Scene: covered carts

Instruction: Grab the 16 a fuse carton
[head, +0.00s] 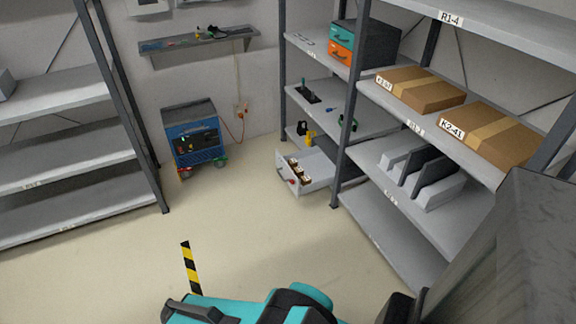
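No label reading 16 A can be made out, so I cannot tell which thing is the fuse carton. A light grey open drawer (318,181) on the lowest shelf level of the back rack holds several small brown and white items (299,172), too small to identify. Two brown cartons with tan tape lie on the right rack's shelf: one (428,98) farther back, and one (511,143) nearer, labelled K2-4 with an unclear last digit. Teal and black parts of my arm show at the bottom edge; I cannot see my gripper's fingers.
A blue cart (195,135) stands by the back wall. Teal and orange cases (342,43) sit on the back rack. A black-yellow strip (191,268) marks the floor (240,225), which is clear in the middle.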

